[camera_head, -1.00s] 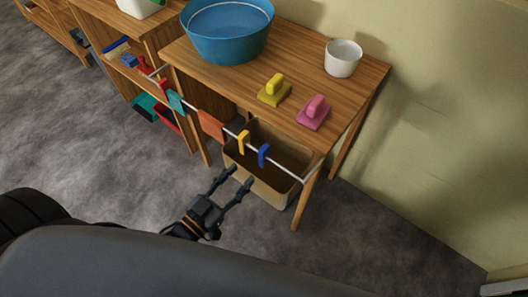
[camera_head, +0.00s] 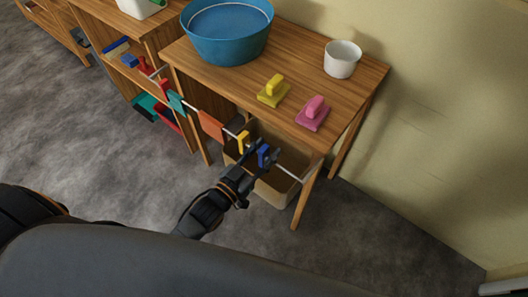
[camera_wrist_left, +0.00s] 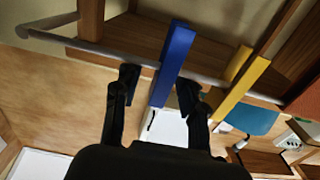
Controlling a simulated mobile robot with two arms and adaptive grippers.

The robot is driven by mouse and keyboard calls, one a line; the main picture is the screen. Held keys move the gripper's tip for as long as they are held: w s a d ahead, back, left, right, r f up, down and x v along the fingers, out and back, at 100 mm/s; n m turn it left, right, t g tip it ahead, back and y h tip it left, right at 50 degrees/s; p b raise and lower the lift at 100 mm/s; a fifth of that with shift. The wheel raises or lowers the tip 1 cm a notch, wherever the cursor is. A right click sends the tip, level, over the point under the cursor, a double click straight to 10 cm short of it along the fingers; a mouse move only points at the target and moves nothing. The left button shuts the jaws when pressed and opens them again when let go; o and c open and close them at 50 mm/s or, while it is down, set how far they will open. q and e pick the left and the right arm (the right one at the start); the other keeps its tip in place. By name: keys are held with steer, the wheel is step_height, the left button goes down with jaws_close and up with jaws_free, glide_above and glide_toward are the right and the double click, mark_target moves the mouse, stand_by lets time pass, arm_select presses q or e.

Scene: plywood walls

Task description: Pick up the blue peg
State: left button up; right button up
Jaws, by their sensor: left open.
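The blue peg (camera_head: 263,156) hangs on a thin white line below the front edge of the wooden table. It also shows in the left wrist view (camera_wrist_left: 174,62), long and upright across the rod-like line (camera_wrist_left: 120,56). My left gripper (camera_head: 262,157) is open at the blue peg. In the left wrist view my left gripper's two fingers (camera_wrist_left: 157,85) stand on either side of the peg's lower part, with a gap visible at each side. A yellow peg (camera_head: 243,141) hangs on the same line just to the left. My right gripper is not in view.
The table (camera_head: 300,62) holds a blue basin (camera_head: 228,50), a white cup (camera_head: 342,59), a yellow brush-like block (camera_head: 273,91) and a pink one (camera_head: 313,114). Coloured cloths hang farther left, including an orange one (camera_head: 211,125). A beige bin (camera_head: 278,190) stands below the line.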

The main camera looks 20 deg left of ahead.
arm_select(q)
jaws_close()
